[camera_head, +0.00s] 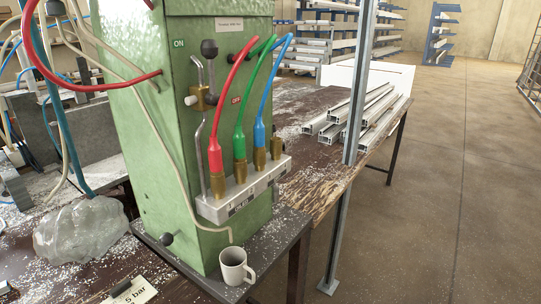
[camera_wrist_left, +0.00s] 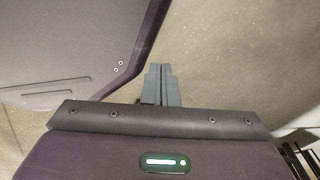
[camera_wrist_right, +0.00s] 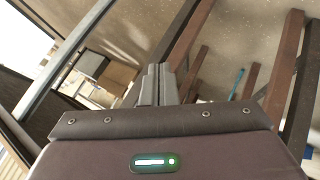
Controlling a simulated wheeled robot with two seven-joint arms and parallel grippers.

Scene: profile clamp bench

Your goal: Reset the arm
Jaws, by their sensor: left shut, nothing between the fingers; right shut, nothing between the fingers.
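My left gripper (camera_wrist_left: 161,84) shows in the left wrist view, with its two grey fingers together and nothing between them. Behind it are a pale speckled floor and a dark rounded panel that looks like part of my own body. My right gripper (camera_wrist_right: 156,84) shows in the right wrist view, also with its fingers together and empty. Behind it are brown beams and the floor. Neither gripper nor arm shows in the head view. Neither gripper touches anything that I can see.
A green machine (camera_head: 185,130) with red, green and blue hoses stands on the worn bench (camera_head: 320,185). A white mug (camera_head: 236,268) sits at its foot. White profiles (camera_head: 370,115) lie behind a metal post (camera_head: 357,90). The floor (camera_head: 440,190) at right is free.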

